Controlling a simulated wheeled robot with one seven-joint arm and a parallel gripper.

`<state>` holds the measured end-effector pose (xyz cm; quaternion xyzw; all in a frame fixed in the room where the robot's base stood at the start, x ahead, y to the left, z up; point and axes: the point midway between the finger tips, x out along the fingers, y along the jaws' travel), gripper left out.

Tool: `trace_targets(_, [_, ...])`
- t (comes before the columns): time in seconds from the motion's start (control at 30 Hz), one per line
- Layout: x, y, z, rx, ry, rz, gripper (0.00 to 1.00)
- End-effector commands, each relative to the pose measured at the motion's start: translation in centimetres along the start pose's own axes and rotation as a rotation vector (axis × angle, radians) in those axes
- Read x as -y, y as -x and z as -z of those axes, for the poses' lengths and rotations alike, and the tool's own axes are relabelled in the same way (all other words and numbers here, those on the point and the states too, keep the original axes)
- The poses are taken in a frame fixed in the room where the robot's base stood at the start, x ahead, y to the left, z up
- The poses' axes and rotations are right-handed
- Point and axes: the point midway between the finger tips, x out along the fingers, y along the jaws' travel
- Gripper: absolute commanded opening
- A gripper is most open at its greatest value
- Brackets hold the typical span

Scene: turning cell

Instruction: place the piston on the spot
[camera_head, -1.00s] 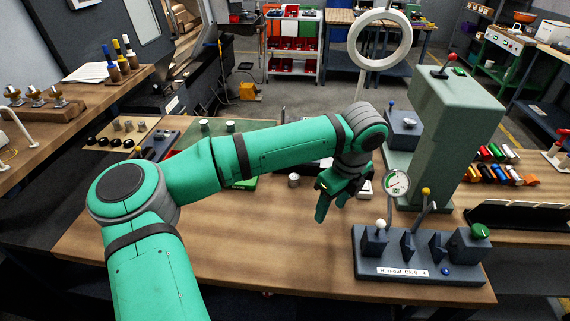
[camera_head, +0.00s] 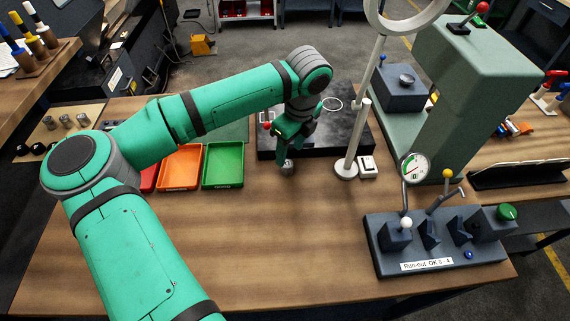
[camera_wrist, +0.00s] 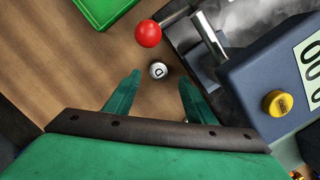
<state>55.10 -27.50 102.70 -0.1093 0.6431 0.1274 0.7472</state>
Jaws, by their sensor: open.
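The piston (camera_head: 287,168), a small grey metal cylinder, stands upright on the wooden bench in front of the dark plate. In the wrist view the round, marked top of the piston (camera_wrist: 158,70) shows between and slightly beyond my fingertips. My gripper (camera_head: 290,150) points down right above it. In the wrist view both fingers of my gripper (camera_wrist: 160,80) are spread, with bare wood between them and the piston. A thin white ring (camera_head: 332,104), which looks like the spot, is marked on the dark plate (camera_head: 270,150); my wrist stands partly in front of the plate.
An orange tray (camera_head: 180,168) and a green tray (camera_head: 223,166) lie left. A pale post (camera_head: 357,140) and a gauge fixture (camera_head: 440,240) stand right. The front bench is clear.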

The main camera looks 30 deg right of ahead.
Motion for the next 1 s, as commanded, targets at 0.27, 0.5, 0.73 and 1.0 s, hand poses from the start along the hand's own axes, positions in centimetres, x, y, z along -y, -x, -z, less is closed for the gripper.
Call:
trace_targets(0.27, [0.0,-2.0,0.1,0.0,-0.001,0.0,0.5])
trace_targets(0.5, [-0.2,-4.5,0.1,-0.002,0.0,-0.001,0.5])
trace_targets(0.73, [-0.2,-6.9,0.1,-0.001,0.0,0.001,0.5])
trace_targets(1.0, [-0.2,-7.0,0.0,0.0,0.0,0.001,0.33])
